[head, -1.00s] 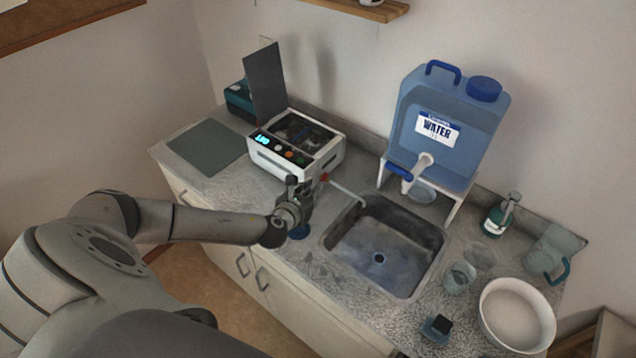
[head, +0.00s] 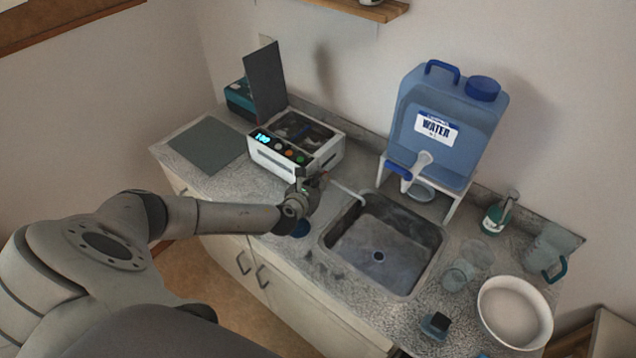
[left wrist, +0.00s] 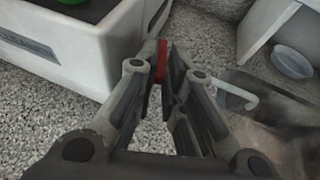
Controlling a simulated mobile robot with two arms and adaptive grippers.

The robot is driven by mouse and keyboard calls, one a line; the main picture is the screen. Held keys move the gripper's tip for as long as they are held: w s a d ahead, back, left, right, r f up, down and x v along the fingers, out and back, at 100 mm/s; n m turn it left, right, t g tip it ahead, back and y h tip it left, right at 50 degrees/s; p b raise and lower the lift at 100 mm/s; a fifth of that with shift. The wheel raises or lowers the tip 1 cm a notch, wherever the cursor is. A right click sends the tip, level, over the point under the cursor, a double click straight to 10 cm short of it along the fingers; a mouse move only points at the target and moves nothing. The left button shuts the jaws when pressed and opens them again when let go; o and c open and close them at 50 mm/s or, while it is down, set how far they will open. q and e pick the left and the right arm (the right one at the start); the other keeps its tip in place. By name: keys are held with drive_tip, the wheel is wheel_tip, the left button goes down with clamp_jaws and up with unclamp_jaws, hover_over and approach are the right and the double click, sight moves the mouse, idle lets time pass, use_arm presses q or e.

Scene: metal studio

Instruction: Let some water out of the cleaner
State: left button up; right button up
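The cleaner (head: 288,160) is a white box with a lit blue display and knobs, at the back left of the counter. It also shows in the left wrist view (left wrist: 75,55). A red valve handle (left wrist: 162,62) is at its right side, with a thin white drain spout (head: 345,190) reaching over the sink's left rim. My left gripper (head: 312,184) is beside the valve. In the left wrist view its fingers (left wrist: 163,75) are apart, and the red handle shows between their tips; I cannot tell whether they touch it. My right gripper is not in view.
The sink (head: 385,245) is right of the cleaner. A blue water container (head: 450,105) on a white stand is behind it. A soap bottle (head: 497,215), glasses, a jug (head: 545,250) and a white bowl (head: 515,312) crowd the right side.

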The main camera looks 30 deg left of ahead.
use_arm(q)
drive_tip(key=shift+d, duration=0.1)
clamp_jaws()
drive_tip(key=shift+w+d+n+g+y, duration=0.15)
drive_tip(key=shift+d+n+y, duration=0.15)
drive_tip(key=shift+n+y, duration=0.3)
drive_tip(key=shift+w+d+n+g+y, duration=0.15)
drive_tip(key=shift+d+n+y, duration=0.1)
drive_tip(key=shift+n+y, duration=0.35)
drive_tip(key=shift+w+d+n+g+y, duration=0.2)
drive_tip(key=shift+d+n+g+y, duration=0.25)
drive_tip(key=shift+n+y, duration=0.4)
drive_tip(key=shift+w+d+n+g+y, duration=0.15)
drive_tip(key=shift+d+n+g+y, duration=0.1)
drive_tip(key=shift+n+g+y, duration=0.45)
drive_tip(key=shift+n+y, duration=0.25)
drive_tip(key=shift+y, duration=0.2)
drive_tip(key=shift+o, duration=2)
unclamp_jaws()
drive_tip(key=v, duration=1.2)
